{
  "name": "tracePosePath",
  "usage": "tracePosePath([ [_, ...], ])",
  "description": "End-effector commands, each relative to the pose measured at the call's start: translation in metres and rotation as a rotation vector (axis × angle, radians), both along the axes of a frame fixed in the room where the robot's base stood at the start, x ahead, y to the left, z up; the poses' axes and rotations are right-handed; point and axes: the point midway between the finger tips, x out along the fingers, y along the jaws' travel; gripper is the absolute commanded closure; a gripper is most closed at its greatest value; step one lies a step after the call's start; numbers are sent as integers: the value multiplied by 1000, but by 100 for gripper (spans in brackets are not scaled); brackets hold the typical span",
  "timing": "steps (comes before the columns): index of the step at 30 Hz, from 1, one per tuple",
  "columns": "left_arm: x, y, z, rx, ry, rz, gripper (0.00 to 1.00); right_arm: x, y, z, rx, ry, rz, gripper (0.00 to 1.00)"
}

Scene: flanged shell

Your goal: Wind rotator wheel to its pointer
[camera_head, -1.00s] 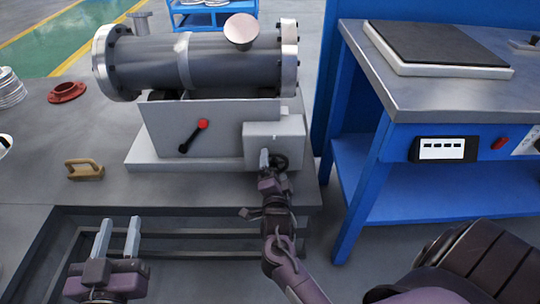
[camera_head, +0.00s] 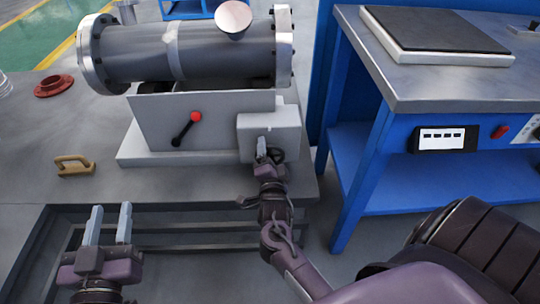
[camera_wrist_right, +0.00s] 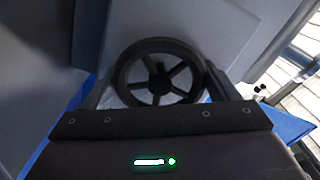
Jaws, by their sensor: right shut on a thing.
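The rotator wheel (camera_wrist_right: 160,78) is a dark spoked handwheel on the front of a light grey box (camera_head: 268,132) at the right end of the rotator. In the head view the wheel (camera_head: 278,155) is partly hidden by my right gripper (camera_head: 264,152). In the right wrist view my right gripper (camera_wrist_right: 160,98) has a finger on each side of the wheel and is shut on its rim. I cannot make out the pointer. My left gripper (camera_head: 108,224) is open and empty over the front edge of the bench.
A flanged grey shell (camera_head: 185,50) lies on the rotator above a plate with a red-knobbed lever (camera_head: 187,128). A blue table (camera_head: 440,180) stands at right.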

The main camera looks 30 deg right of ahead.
Motion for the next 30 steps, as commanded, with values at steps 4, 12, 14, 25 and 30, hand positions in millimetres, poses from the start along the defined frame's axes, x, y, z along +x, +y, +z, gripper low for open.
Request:
tracePosePath([
  [4,0,0,-2,2,8,0,64,0,0,0,-2,2,0,42],
  [12,-2,0,-7,8,27,-1,64,0,0,0,-6,5,0,42],
  [14,-2,0,-8,9,31,0,64,0,0,0,-7,5,0,42],
  [25,-2,0,-10,11,35,0,64,0,0,0,-6,5,0,42],
  [30,-1,0,-8,11,30,0,64,0,0,0,-6,5,0,42],
])
